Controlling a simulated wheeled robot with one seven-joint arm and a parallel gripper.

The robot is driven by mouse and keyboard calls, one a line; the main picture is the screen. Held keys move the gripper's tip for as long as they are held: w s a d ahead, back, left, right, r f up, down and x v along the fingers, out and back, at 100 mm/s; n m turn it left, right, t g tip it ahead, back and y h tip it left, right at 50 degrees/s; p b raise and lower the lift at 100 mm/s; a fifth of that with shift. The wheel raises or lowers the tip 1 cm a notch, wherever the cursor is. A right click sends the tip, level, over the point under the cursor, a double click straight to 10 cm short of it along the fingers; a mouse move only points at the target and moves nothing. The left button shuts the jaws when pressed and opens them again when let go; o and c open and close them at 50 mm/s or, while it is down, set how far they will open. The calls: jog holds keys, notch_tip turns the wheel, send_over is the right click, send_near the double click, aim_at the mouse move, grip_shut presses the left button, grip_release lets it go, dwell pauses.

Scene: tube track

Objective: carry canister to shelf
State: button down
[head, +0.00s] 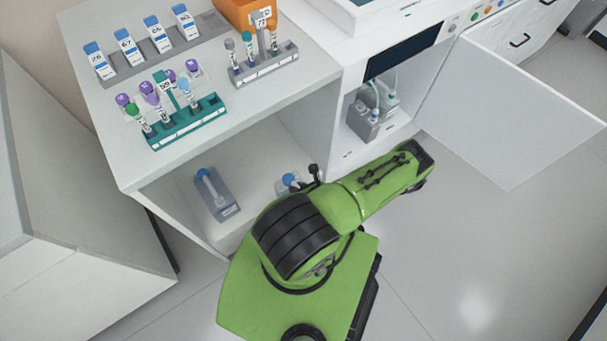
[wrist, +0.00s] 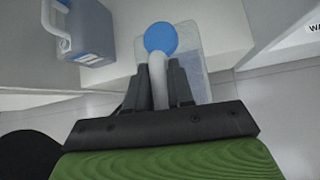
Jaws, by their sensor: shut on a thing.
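The canister (wrist: 195,64) has a blue cap, a pale translucent body and a white handle. In the wrist view my gripper (wrist: 160,88) is shut on that handle, with a dark finger on each side. In the head view the canister (head: 287,181) shows at the front of the lower shelf (head: 255,163), partly hidden by my green arm. My gripper is mostly hidden there. I cannot tell whether the canister's base touches the shelf. A second, blue-grey canister (head: 215,194) stands on the shelf to the left; it also shows in the wrist view (wrist: 86,30).
The counter (head: 215,75) above holds tube racks, labelled blue-capped bottles and an orange box (head: 243,12). At right, an open cabinet holds grey containers (head: 371,110) with tubes. Its white door (head: 510,120) stands open over the floor. The floor at right is clear.

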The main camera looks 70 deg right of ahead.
jog(key=w+d+f+b, duration=0.1)
jog(key=w+d+b, duration=0.1)
jog(key=w+d, duration=0.3)
jog(key=w+d+f+b, duration=0.1)
jog(key=w+d+b, duration=0.2)
jog(key=w, duration=1)
jog(key=shift+w+d+b, duration=0.3)
jog(key=shift+w+d, duration=0.1)
jog(key=shift+d, duration=1.15)
jog(key=shift+f, duration=0.2)
jog(key=shift+f, duration=0.3)
jog(key=shift+s+f+b, duration=0.1)
jog(key=shift+f+b, duration=0.2)
jog(key=shift+b, duration=0.05)
jog(key=c, duration=0.9)
grip_release()
jog(key=shift+c, duration=0.2)
jog(key=shift+o, duration=0.2)
